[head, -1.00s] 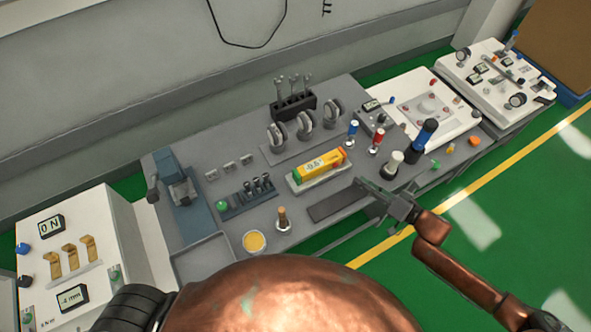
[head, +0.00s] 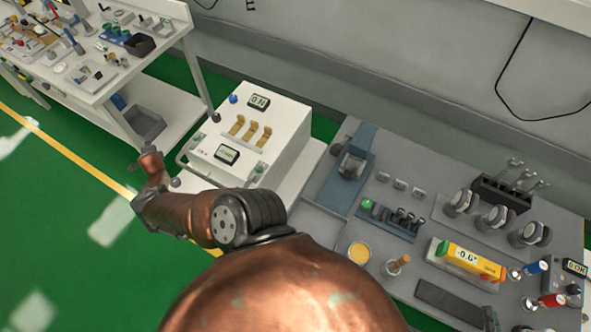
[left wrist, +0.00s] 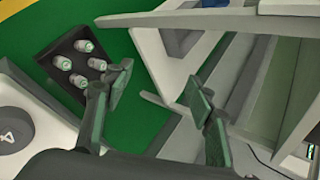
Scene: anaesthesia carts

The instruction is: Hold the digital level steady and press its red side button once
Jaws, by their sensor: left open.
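The digital level (head: 468,258) is a yellow bar with a display reading about -0.6°, a green end at left and an orange end at right. It lies in a pale cradle on the grey bench at the right of the head view. I cannot make out a red side button clearly. My left gripper (left wrist: 160,97) is open and empty in the left wrist view, with the level not visible there. In the head view my left arm reaches left, away from the level.
A dark flat plate (head: 450,302) lies in front of the level. Ring handles (head: 495,217) stand behind it, and blue and red knobs to its right. A white box (head: 250,135) with brass levers stands left of the bench. A dark tray (left wrist: 62,78) holds several pale cylinders.

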